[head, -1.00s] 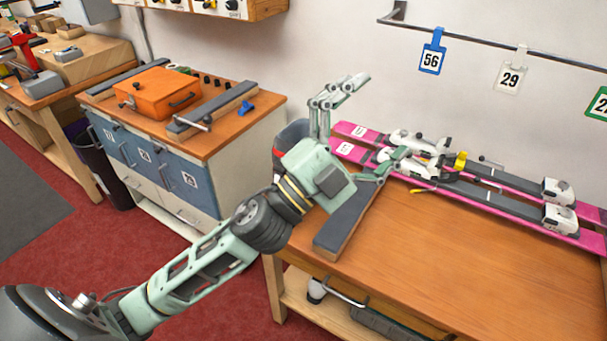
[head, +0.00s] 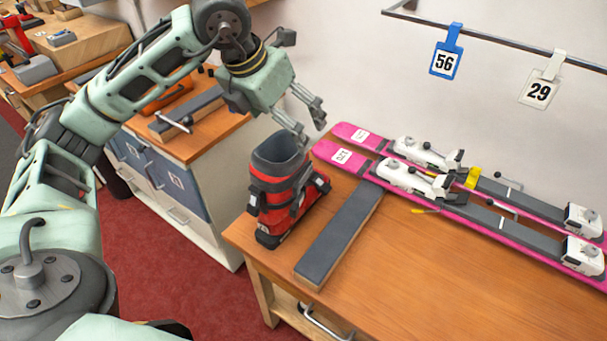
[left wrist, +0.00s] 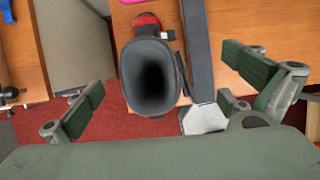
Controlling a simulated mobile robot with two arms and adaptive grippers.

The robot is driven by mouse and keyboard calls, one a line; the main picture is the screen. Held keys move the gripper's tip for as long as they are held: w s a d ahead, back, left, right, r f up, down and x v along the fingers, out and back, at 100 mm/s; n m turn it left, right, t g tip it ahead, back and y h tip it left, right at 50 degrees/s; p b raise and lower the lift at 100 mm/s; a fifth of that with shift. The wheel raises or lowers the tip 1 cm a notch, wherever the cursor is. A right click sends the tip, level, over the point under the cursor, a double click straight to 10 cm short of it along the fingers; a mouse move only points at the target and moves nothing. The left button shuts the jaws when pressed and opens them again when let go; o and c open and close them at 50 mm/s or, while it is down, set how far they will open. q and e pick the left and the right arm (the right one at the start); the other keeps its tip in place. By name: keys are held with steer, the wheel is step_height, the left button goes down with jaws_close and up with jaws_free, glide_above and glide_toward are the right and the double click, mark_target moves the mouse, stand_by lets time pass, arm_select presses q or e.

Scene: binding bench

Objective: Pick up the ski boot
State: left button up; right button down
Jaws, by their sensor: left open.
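The red and dark grey ski boot (head: 286,193) stands upright at the left end of the wooden bench in the head view. In the left wrist view I look down into its dark open cuff (left wrist: 154,77). My left gripper (head: 309,124) is above the boot, at the height of the cuff or a little over it, with its fingers pointing down. In the left wrist view its two fingers (left wrist: 168,95) are spread wide on either side of the boot, and neither touches it. My right gripper is not in either view.
A grey-topped padded bar (head: 341,232) lies just right of the boot. A pair of pink skis (head: 462,205) with white bindings lies along the bench's back. The bench front (head: 430,300) is clear. Number tags (head: 446,50) hang from a rail above.

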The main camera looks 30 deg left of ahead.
arm_select(q)
steer(key=shift+y, duration=0.3)
steer(key=f, duration=0.2)
steer(key=w+a+f+p, duration=0.1)
steer(key=w+f+p, duration=0.1)
steer(key=f, duration=0.1)
steer(key=shift+w+a+f, duration=0.15)
steer(key=shift+a+f, duration=0.15)
steer(key=shift+f, duration=0.05)
steer(key=shift+w+f, duration=0.1)
steer(key=shift+f, duration=0.2)
steer(key=c, duration=2.1)
steer(key=shift+w+r, duration=0.1)
steer(key=shift+r, duration=0.05)
steer(key=shift+c, duration=0.3)
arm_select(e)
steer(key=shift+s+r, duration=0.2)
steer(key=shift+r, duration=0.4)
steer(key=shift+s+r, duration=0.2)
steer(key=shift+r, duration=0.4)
